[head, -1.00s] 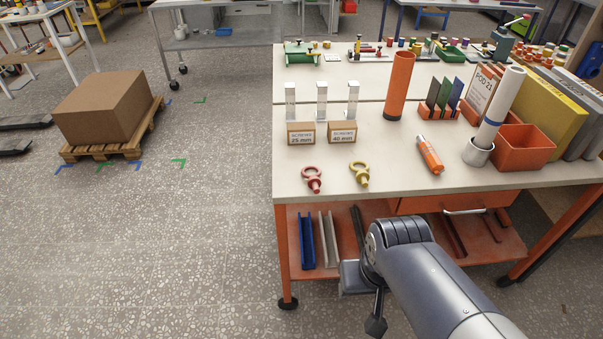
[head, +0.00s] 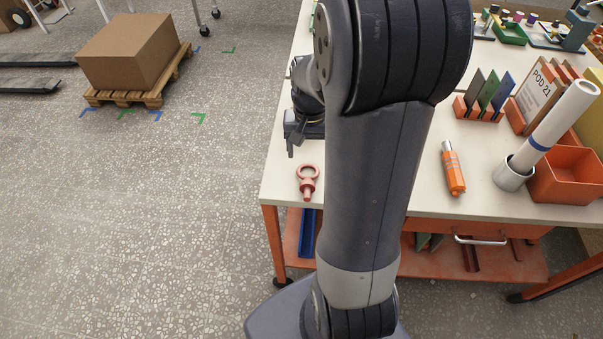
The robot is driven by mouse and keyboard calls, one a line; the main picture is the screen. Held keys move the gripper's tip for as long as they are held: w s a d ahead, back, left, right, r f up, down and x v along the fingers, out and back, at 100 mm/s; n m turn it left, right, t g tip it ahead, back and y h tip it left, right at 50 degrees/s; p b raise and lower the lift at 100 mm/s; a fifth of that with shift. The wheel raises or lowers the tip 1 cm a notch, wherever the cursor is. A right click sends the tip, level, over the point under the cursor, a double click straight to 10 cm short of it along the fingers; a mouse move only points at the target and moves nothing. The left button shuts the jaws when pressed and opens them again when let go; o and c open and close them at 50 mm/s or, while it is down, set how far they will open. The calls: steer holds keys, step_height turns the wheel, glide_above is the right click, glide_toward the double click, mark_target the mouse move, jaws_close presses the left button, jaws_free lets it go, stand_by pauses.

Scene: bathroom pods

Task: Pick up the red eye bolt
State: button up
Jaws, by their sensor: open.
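The red eye bolt (head: 308,182) lies on the cream tabletop near its front left corner, in the head view. Its ring points away from me and its shank points toward the front edge. My gripper (head: 293,142) is above the left side of the table, just beyond the bolt and apart from it. It is open and partly hidden by my own arm, and nothing shows between its fingers. The yellow eye bolt is hidden behind my arm.
On the table (head: 430,195), right of my arm, lies an orange marker-like tube (head: 453,168). A grey cup (head: 512,174) holding a white roll and an orange bin (head: 570,178) stand further right. A carton (head: 130,50) sits on a pallet on the floor at left.

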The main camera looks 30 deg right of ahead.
mark_target(308, 175)
step_height(308, 175, down, 8)
steer(key=shift+s+a+f+p, duration=0.15)
steer(key=shift+f+p, duration=0.1)
steer(key=shift+p, duration=0.15)
steer(key=c, duration=1.1)
steer(key=shift+c, duration=0.2)
steer(key=shift+r, duration=0.2)
